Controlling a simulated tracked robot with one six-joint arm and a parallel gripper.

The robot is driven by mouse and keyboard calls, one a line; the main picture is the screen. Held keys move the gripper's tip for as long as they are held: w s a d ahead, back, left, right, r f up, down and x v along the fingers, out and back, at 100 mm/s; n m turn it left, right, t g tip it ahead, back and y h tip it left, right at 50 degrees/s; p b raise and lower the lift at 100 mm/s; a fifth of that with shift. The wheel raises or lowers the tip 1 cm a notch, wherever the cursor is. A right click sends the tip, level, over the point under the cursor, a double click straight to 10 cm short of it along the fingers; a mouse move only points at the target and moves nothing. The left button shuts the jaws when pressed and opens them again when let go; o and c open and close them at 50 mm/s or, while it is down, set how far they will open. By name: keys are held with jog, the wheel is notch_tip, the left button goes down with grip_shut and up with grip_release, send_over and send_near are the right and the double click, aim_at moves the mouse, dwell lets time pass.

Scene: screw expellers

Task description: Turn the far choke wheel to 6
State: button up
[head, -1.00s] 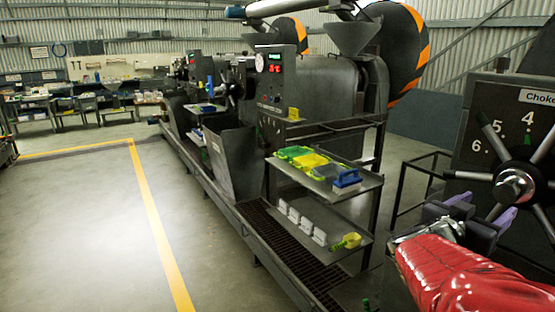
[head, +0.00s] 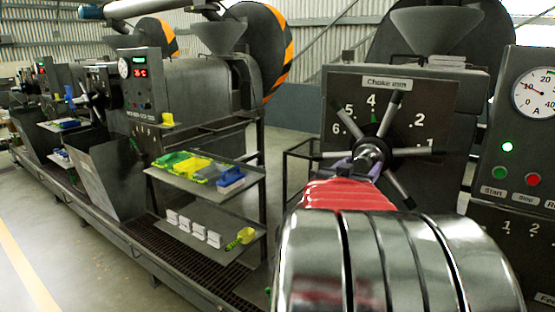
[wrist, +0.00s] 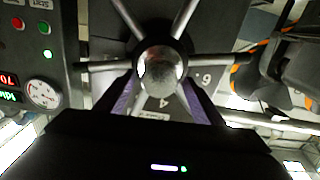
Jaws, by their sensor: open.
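A dark choke wheel (head: 368,154) with a silver hub and long spokes is on the panel of the machine at right in the head view. Its dial has a "Choke mm" plate and numbers; 6 (head: 337,129) is at the left. A small green mark (head: 373,118) shows just under the 4. My gripper (head: 362,170) is in front of the hub, its purple fingers partly hidden by my arm. In the wrist view the dial is upside down, and my open fingers (wrist: 160,84) stand either side of the silver hub (wrist: 162,70). I cannot tell whether they touch it.
A control panel (head: 522,180) with a round gauge and green and red buttons is right of the wheel. A second machine with its own dark wheel (head: 100,92) stands farther back left. A shelf (head: 195,185) with coloured bins is between. The floor at left is clear.

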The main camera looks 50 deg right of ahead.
jog(key=shift+w+d, duration=0.2)
jog(key=shift+d, duration=1.25)
jog(key=shift+c, duration=0.3)
jog(key=c, duration=1.4)
jog(key=shift+c, duration=0.2)
